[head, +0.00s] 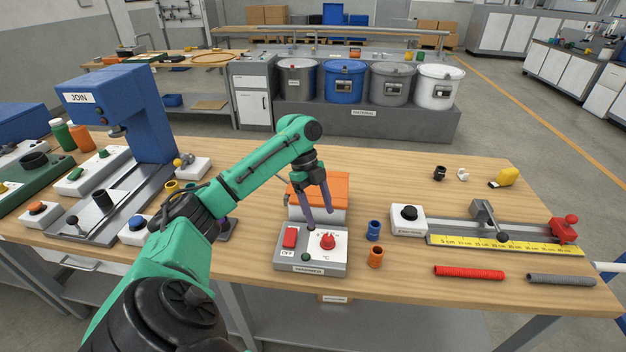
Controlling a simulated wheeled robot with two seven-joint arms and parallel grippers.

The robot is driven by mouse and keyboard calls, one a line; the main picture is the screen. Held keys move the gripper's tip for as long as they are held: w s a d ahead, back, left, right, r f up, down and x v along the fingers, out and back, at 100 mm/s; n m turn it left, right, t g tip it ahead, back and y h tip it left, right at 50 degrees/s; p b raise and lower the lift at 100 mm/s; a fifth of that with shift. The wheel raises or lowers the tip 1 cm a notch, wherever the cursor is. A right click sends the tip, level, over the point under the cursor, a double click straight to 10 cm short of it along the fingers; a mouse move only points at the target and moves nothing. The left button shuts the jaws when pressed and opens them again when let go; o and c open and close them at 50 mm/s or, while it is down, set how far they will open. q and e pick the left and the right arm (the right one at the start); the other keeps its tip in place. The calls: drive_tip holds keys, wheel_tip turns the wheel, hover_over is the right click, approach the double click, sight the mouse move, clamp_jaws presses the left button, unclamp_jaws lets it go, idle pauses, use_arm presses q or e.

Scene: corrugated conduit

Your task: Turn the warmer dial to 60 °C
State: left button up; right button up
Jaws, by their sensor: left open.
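The warmer (300,262) is a grey box with a white top panel near the table's front edge, with an orange-topped block behind it. Its red dial (327,241) is on the right of the panel, above a °C mark. A red switch (290,237) is on the left, by an OFF label. My left gripper (319,216) points down, open and empty, with its fingertips just above the panel by the dial. I cannot tell whether a fingertip touches the dial. The dial's scale numbers are too small to read. My right gripper is not in view.
Blue (374,230) and orange (376,257) couplings stand right of the warmer. A measuring fixture with a yellow ruler (500,245) is farther right, with a red tube (469,272) and a grey tube (561,280) in front. A blue JOIN press (120,110) stands at the left.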

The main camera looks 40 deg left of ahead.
use_arm(q)
drive_tip(key=v, duration=0.8)
